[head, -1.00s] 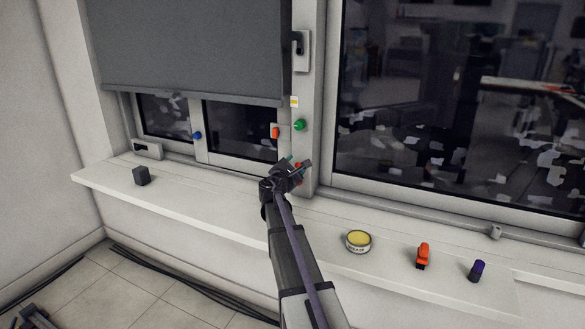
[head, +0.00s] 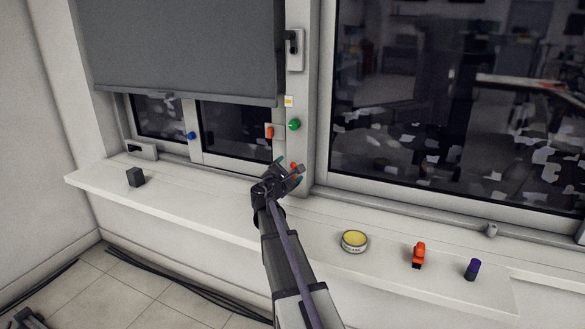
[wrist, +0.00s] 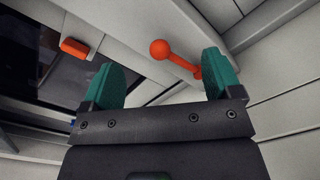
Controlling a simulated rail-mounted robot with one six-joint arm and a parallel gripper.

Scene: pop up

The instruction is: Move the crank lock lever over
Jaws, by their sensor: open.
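A red lever with a ball knob (wrist: 160,49) shows in the wrist view, ahead of the gap between my fingers. Its stem slants down to the right and its lower end passes behind the right finger; I cannot tell if they touch. In the head view its red knob (head: 293,166) shows small at my fingertips, at the foot of the window post. My gripper (head: 290,171) is open and empty, just above the sill. Its two green fingers (wrist: 165,78) stand wide apart in the wrist view.
An orange handle (head: 270,132), a green knob (head: 293,124) and a blue knob (head: 191,135) are on the window frame. On the sill (head: 215,210) stand a dark cube (head: 135,177), a yellow-topped tin (head: 354,241), an orange object (head: 418,254) and a purple cylinder (head: 472,269).

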